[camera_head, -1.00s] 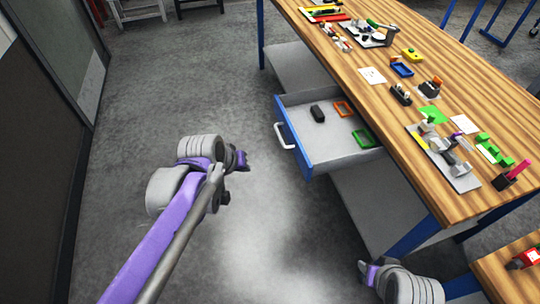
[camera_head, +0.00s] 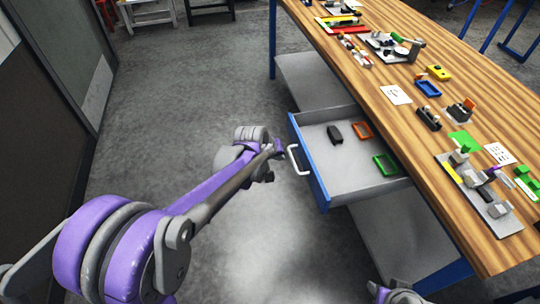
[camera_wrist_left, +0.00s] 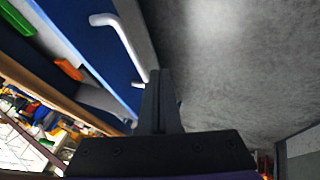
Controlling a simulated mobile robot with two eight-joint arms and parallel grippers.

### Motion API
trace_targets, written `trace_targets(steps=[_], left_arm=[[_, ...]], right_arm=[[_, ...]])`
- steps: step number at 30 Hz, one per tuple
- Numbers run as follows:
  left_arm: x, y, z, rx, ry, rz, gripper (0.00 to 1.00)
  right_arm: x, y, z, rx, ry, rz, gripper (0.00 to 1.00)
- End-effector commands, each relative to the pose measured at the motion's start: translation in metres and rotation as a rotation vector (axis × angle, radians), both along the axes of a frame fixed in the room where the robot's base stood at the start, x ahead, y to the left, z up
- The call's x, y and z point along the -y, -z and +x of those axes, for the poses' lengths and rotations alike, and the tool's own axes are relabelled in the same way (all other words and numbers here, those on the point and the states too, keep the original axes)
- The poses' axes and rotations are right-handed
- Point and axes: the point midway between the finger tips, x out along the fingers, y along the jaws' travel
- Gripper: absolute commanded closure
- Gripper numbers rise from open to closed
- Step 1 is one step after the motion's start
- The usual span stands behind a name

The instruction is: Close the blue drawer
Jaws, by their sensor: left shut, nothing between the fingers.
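The blue drawer (camera_head: 309,164) is open and sticks out from under the wooden-topped workbench. Its white handle (camera_head: 293,160) is on the blue front, which faces left. Inside the drawer lie a black block (camera_head: 334,134), an orange tray (camera_head: 363,131) and a green tray (camera_head: 385,164). My left gripper (camera_head: 279,149) is just left of the drawer front, close to the handle. In the left wrist view its shut fingers (camera_wrist_left: 158,100) are beside the white handle (camera_wrist_left: 125,45); I cannot tell whether they touch it. My right gripper (camera_head: 376,289) is partly cut off at the bottom edge.
The workbench top (camera_head: 420,150) carries several parts, trays and fixtures. Blue legs and a grey lower shelf (camera_head: 310,80) are below it. A dark cabinet or door stands along the left edge. The grey floor left of the drawer is clear.

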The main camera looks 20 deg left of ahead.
Motion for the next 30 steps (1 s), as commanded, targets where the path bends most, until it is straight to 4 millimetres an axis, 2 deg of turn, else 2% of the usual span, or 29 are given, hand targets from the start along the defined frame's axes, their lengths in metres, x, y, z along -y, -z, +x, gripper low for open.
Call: trace_targets(steps=[6, 22, 26, 30], left_arm=[[0.015, 0.003, 0.010, 0.000, 0.001, 0.001, 1.00], [0.021, 0.004, 0.014, -0.001, 0.002, 0.001, 1.00], [0.032, 0.004, 0.022, -0.001, 0.003, 0.000, 1.00], [0.056, 0.004, 0.036, -0.001, 0.006, 0.000, 1.00]], right_arm=[[0.000, -0.001, 0.000, 0.000, 0.000, 0.000, 0.55], [0.000, -0.001, 0.000, 0.000, 0.000, 0.000, 0.55], [0.000, -0.001, 0.000, 0.000, 0.000, 0.000, 0.55], [0.000, 0.000, 0.000, 0.000, 0.000, 0.000, 0.55]])
